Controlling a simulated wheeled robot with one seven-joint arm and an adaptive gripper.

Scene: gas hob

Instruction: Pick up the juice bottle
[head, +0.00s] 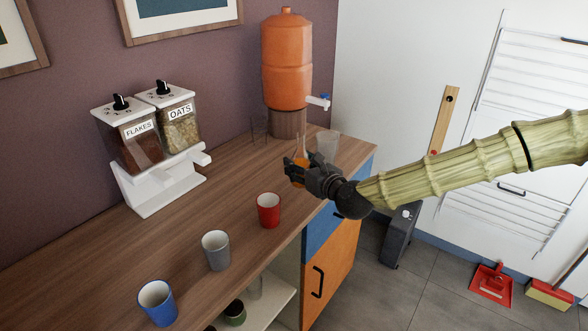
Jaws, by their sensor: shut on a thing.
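The juice bottle (301,161) is a small clear bottle with orange contents, near the far right end of the wooden counter in the head view. My gripper (296,172) reaches in from the right and is shut on the bottle. The dark fingers hide much of the bottle's body; its clear upper part shows above them. I cannot tell whether the bottle's base touches the counter.
A clear glass (328,146) stands close behind my gripper. An orange dispenser (287,65) stands at the back. Red (269,210), grey (216,250) and blue (158,303) cups line the front of the wooden counter (130,245). Cereal dispensers (150,180) stand left.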

